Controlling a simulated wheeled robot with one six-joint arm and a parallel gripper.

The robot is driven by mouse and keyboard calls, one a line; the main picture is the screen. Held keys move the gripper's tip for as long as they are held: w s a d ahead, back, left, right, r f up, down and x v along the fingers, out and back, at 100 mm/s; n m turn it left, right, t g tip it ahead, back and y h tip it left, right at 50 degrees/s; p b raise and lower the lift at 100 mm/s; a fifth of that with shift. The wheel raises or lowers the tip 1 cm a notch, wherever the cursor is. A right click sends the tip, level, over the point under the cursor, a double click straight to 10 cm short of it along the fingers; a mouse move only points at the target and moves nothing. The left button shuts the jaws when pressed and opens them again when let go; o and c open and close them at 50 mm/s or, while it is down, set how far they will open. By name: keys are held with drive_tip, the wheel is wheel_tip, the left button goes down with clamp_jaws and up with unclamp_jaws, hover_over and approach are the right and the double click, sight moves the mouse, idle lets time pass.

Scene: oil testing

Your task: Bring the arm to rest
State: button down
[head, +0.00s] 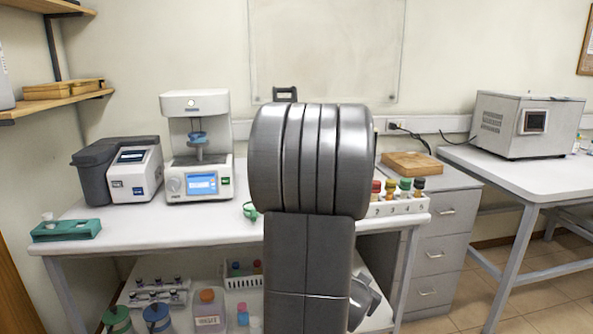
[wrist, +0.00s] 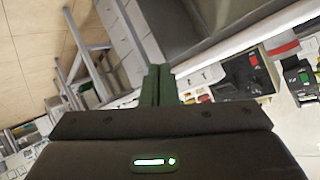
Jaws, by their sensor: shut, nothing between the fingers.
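My arm rises in the middle of the head view as a thick dark grey link with a rounded ribbed joint, and hides the centre of the bench. My gripper (wrist: 159,88) shows in the wrist view with its two dark green fingers together and nothing between them. It points out over the room, apart from any object. The wrist view is turned, with the floor at the left and the bench instruments at the right. In the head view I cannot make out the gripper fingers.
The white bench (head: 150,228) holds a tensiometer-like instrument (head: 199,150), a grey-white analyser (head: 132,175), a green holder (head: 66,229) and a rack of capped bottles (head: 400,205). A drawer cabinet (head: 440,240) and a side table (head: 520,181) with a metal oven (head: 525,125) stand right. Floor is clear at lower right.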

drive_tip(key=s+a+f+n+g+y+b, duration=0.2)
drive_tip(key=s+a+f+n+y+b, duration=0.1)
drive_tip(key=s+a+f+b, duration=0.1)
drive_tip(key=shift+a+f+b, duration=0.3)
drive_tip(key=shift+a+f, duration=0.55)
drive_tip(key=shift+f, duration=0.1)
